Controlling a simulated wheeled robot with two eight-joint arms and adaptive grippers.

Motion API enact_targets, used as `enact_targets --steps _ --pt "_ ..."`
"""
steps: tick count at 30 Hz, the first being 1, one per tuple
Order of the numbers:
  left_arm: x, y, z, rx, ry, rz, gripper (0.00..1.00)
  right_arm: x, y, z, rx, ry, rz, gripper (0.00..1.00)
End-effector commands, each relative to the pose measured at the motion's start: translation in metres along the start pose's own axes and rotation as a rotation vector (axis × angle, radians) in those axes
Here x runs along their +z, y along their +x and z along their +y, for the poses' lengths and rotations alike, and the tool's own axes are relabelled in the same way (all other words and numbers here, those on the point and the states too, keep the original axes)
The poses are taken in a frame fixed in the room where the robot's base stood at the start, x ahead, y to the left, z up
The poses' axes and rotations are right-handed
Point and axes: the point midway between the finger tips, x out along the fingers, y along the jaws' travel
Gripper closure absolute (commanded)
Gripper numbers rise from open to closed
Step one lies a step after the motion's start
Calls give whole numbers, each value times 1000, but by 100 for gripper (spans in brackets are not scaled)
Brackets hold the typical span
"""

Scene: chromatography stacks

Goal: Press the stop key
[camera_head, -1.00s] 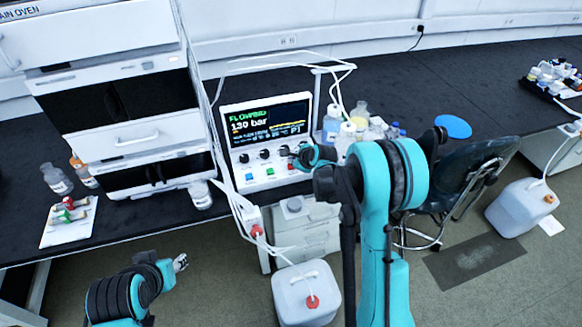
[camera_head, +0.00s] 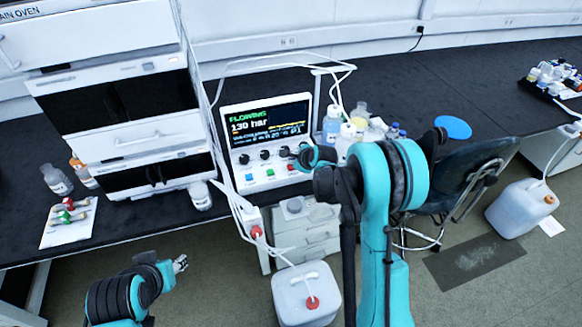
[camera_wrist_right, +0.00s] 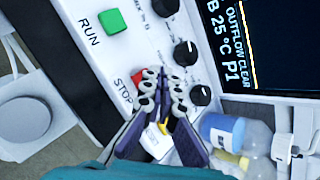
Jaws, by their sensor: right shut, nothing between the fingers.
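The stop key is the red key beside the printed word STOP (camera_wrist_right: 137,76) in the right wrist view, partly covered by my fingers. It also shows as a small red spot on the pump panel in the head view (camera_head: 290,167). My right gripper (camera_wrist_right: 165,80) is shut and empty, its fingertips over the panel beside the red key; I cannot tell whether they touch it. The green RUN key (camera_wrist_right: 114,22) is clear of the fingers. The screen (camera_head: 267,121) reads FLOWING and 130 bar. My left gripper (camera_head: 180,263) is low at left, away from the bench; its jaw state is unclear.
Black knobs (camera_wrist_right: 186,53) line the panel close to my right fingers. Bottles (camera_head: 332,124) stand right of the pump. White tubing (camera_head: 232,200) hangs at its left front. A white jug (camera_head: 306,292) stands on the floor below. The dark bench (camera_head: 440,85) is clear behind the bottles.

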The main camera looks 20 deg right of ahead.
Motion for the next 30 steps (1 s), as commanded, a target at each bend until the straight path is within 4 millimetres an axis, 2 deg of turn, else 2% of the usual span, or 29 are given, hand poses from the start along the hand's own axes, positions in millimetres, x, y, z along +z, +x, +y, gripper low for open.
enact_targets --steps 9,30 --pt "6 8 0 0 0 0 60 -5 6 5 0 0 0 100" --pt "7 10 0 0 0 0 60 -6 8 6 0 0 0 100"
